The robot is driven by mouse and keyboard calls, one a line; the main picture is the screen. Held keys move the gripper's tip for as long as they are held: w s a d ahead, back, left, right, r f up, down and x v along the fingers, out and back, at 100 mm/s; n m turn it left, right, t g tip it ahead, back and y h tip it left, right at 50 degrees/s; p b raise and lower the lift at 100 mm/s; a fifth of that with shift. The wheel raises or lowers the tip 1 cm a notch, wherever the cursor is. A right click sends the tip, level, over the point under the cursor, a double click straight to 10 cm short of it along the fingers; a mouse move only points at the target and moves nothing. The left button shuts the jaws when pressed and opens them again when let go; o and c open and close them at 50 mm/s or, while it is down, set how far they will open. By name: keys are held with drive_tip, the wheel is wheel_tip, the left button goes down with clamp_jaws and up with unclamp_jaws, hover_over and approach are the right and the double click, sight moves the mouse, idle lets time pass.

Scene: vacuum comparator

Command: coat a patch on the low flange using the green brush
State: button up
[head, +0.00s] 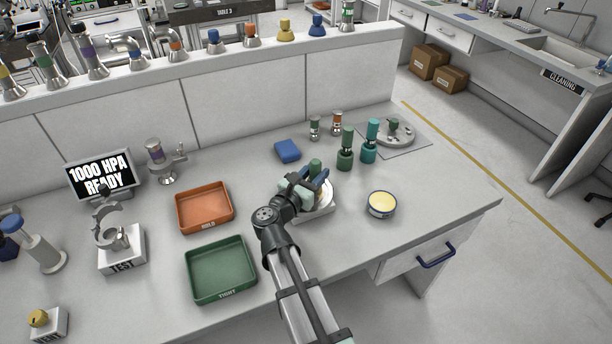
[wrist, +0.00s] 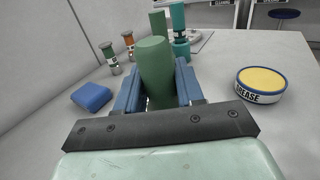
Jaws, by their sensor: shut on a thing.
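My gripper (head: 311,190) is shut on a plain green cylinder (wrist: 155,72), its top standing up between the blue fingers. Its lower end is hidden, so I cannot tell whether it is the green brush. It is over a white block with a round rim (head: 323,212), largely covered by the gripper; contact cannot be told. Behind stand a green-handled piece (head: 347,137) in a dark green holder and a teal one (head: 372,129) in a teal holder. A round metal flange-like piece (head: 394,135) lies on a grey mat. No label shows which flange is low.
A grease tin (head: 382,204) with yellow content stands to the right. A blue block (head: 287,151) and two small banded fittings (head: 314,128) are behind. An orange tray (head: 204,231) and a green tray (head: 250,287) are left. The front right tabletop is clear.

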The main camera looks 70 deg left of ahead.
drive_tip(key=shift+w, duration=0.85)
drive_tip(key=shift+s, duration=4.2)
drive_tip(key=shift+a, duration=0.9)
drive_tip(key=shift+w+d, duration=0.1)
drive_tip(key=shift+w, duration=4)
drive_tip(key=shift+s, duration=4.05)
wheel_tip(320, 180, up, 8)
